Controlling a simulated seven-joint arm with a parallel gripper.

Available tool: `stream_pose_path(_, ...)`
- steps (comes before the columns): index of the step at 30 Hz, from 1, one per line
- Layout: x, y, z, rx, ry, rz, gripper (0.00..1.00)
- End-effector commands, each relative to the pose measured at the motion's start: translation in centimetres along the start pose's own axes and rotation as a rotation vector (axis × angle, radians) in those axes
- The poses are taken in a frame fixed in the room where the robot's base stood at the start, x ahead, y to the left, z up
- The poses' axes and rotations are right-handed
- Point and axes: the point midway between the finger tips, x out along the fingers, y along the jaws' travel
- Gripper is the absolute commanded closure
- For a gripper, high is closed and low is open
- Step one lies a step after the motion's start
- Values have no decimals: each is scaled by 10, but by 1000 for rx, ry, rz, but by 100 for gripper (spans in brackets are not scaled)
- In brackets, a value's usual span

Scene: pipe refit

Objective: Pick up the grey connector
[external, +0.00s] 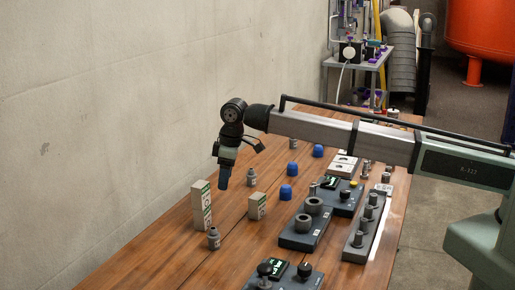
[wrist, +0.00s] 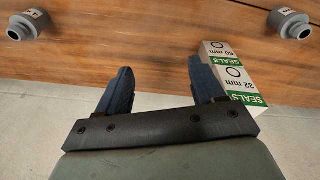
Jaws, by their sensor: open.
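In the external view, small grey connectors stand upright on the wooden table: one (external: 251,178) just right of my gripper, one (external: 214,239) nearer the front, and one (external: 293,142) farther back. In the wrist view, one grey connector (wrist: 30,24) is at the top left and another (wrist: 290,23) at the top right. My gripper (external: 223,184) points down above the table and appears apart from the connectors. In the wrist view its two dark fingers (wrist: 160,65) are spread with nothing between them.
A tall stack of SEALS boxes (external: 201,207) stands close to my gripper; it is beside the right finger in the wrist view (wrist: 229,77). A shorter box (external: 257,207), blue caps (external: 286,192) and dark fixture blocks (external: 306,226) lie to the right. A wall (external: 130,120) runs along the left.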

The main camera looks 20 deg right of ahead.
Motion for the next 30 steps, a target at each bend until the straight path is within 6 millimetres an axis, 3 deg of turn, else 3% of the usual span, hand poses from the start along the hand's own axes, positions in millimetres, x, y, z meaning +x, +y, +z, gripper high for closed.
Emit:
stream_pose_path(1,-3,-33,-1,-38,-24,-23,32)
stream_pose_path(3,-8,-72,0,-95,-59,-51,32)
stream_pose_path(6,-17,-121,-1,-200,-103,-81,32)
stream_pose_path(10,-33,-168,-8,-398,-136,-96,32)
stream_pose_path(15,-46,-190,-18,-599,-146,-90,32)
stream_pose_path(20,-48,-196,-20,-668,-148,-86,32)
stream_pose_path(26,-33,-197,-17,-673,-149,-86,32)
stream_pose_path(30,-10,-197,-13,-672,-149,-86,32)
